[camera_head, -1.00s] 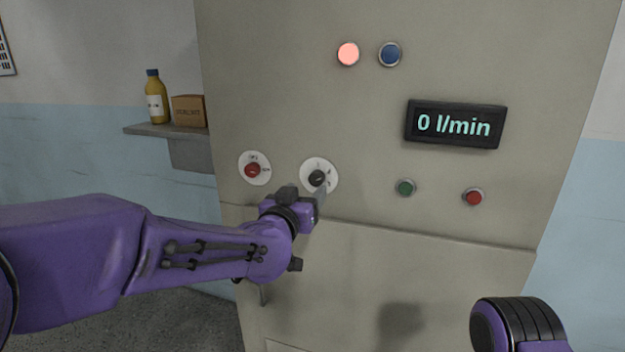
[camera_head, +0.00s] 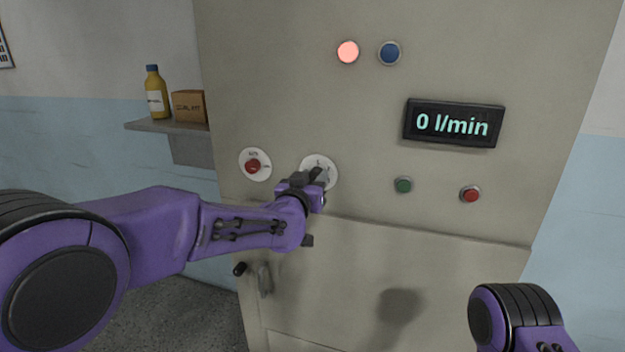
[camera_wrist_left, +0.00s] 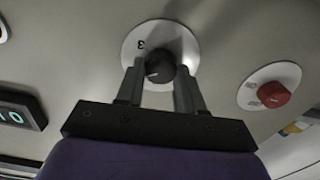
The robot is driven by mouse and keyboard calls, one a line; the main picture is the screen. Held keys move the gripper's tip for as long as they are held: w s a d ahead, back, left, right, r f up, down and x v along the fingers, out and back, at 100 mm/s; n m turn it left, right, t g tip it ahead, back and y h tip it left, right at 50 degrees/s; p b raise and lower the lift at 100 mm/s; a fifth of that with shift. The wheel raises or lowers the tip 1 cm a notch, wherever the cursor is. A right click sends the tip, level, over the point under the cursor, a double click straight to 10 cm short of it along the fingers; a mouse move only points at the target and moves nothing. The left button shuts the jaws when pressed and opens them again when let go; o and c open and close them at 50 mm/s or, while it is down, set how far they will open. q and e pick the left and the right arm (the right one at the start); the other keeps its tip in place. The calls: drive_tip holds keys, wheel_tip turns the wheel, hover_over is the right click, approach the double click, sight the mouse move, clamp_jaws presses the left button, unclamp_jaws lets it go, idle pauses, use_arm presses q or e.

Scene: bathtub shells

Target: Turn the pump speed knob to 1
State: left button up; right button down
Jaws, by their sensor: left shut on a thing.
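The pump speed knob (camera_wrist_left: 156,67) is black and sits on a round white dial plate (camera_wrist_left: 194,48) marked with numbers. My left gripper (camera_wrist_left: 160,84) is shut on the knob, one finger on each side. In the head view my left gripper (camera_head: 318,176) covers the knob and part of the dial plate (camera_head: 330,168). The display (camera_head: 453,123) reads 0 l/min. My right gripper is not in view; only part of my right arm shows at lower right.
A red knob (camera_head: 253,166) on its own white plate is just left of the dial. A green button (camera_head: 403,185) and a red button (camera_head: 470,194) are to the right. A lit lamp (camera_head: 347,52) and a blue button (camera_head: 389,53) are above. A shelf (camera_head: 165,126) holds a bottle and box.

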use_arm(q)
drive_tip(key=shift+n, duration=0.3)
drive_tip(key=n, duration=0.5)
drive_tip(key=shift+a+f+b, duration=0.1)
drive_tip(key=shift+b, duration=0.25)
drive_tip(key=n+b, duration=0.1)
drive_tip(key=n, duration=0.5)
drive_tip(key=shift+n+b, duration=0.3)
drive_tip(key=o, duration=1)
drive_tip(key=shift+o, duration=0.2)
